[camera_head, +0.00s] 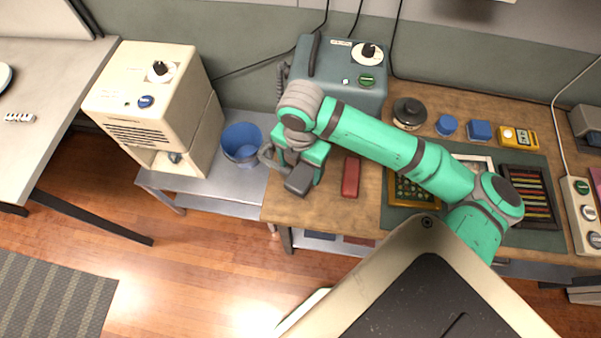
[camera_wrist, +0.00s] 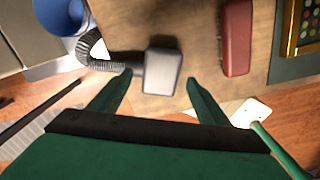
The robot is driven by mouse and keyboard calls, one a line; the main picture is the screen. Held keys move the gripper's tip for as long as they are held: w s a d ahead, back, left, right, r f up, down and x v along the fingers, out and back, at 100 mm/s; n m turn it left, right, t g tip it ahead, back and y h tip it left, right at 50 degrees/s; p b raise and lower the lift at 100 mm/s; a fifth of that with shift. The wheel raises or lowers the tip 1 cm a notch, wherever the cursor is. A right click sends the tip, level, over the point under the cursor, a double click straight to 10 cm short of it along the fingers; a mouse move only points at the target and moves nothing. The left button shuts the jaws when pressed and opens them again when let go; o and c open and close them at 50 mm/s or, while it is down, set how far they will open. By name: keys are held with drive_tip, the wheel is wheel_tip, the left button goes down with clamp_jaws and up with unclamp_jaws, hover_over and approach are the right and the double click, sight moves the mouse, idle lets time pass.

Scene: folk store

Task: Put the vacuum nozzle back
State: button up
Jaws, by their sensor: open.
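The vacuum nozzle (camera_head: 299,180), a dark grey block, lies at the left front of the wooden bench. In the wrist view the nozzle (camera_wrist: 163,70) joins a ribbed grey hose (camera_wrist: 97,50) on its left. My gripper (camera_head: 306,158) is over the nozzle, pointing down. In the wrist view my gripper (camera_wrist: 158,80) is open, with its green fingers on either side of the nozzle's near part. I cannot tell if they touch it. A blue-grey machine (camera_head: 340,75) with a knob and green button stands behind; a ribbed hose shows at its left side. My arm hides part of it.
A red block (camera_head: 351,176) lies just right of the nozzle; it also shows in the wrist view (camera_wrist: 236,38). A blue bucket (camera_head: 242,143) stands left on a lower metal shelf, beside a cream machine (camera_head: 155,100). A tray (camera_head: 412,195) lies right, under my arm.

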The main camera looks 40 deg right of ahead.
sight(300, 176)
wheel_tip(300, 176, up, 7)
idle(0.3)
idle(0.5)
